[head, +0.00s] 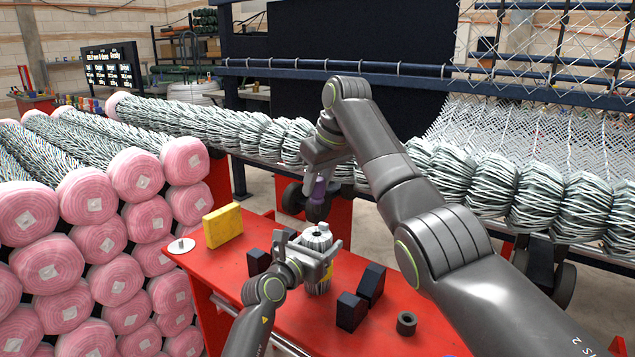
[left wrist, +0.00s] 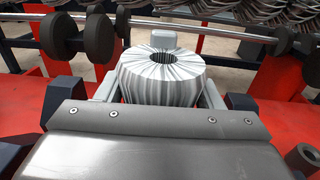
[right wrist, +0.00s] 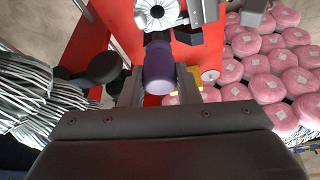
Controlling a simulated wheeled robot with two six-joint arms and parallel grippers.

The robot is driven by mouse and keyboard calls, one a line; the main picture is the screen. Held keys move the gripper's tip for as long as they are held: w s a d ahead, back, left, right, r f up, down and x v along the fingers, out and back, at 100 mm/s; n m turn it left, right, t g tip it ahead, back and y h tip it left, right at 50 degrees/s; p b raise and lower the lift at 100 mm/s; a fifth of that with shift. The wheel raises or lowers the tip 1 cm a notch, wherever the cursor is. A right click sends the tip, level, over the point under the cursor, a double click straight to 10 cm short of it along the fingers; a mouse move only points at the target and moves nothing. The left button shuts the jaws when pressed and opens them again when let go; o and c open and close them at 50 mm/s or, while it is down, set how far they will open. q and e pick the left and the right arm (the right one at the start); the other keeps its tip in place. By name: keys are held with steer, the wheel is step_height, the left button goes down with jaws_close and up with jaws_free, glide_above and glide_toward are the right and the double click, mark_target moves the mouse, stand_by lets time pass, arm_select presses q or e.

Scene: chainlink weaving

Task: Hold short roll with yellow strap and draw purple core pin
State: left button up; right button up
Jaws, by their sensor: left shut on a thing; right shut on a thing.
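The short roll (head: 318,236) of bright wire stands upright on the red bench. My left gripper (head: 312,262) is shut around its sides. A little of the yellow strap (head: 329,268) shows on the roll; the rest is hidden. In the left wrist view the roll (left wrist: 160,82) sits between the fingers, and its core hole is dark and empty. My right gripper (head: 318,172) is shut on the purple core pin (head: 318,189) above the roll. The pin (right wrist: 159,66) also shows in the right wrist view, apart from the roll (right wrist: 157,12).
The red bench (head: 250,285) carries a yellow block (head: 222,225), several black blocks (head: 351,310), a dark ring (head: 406,323) and a small round plate with a peg (head: 181,246). Pink-ended rolls (head: 88,195) are stacked at left. A long wire bundle (head: 230,130) runs behind the bench.

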mark_target(320, 188)
stand_by(0.3)
arm_select(q)
steer(key=o, duration=1.3)
step_height(320, 188, up, 14)
steer(key=p, duration=1.5)
arm_select(e)
step_height(320, 188, up, 15)
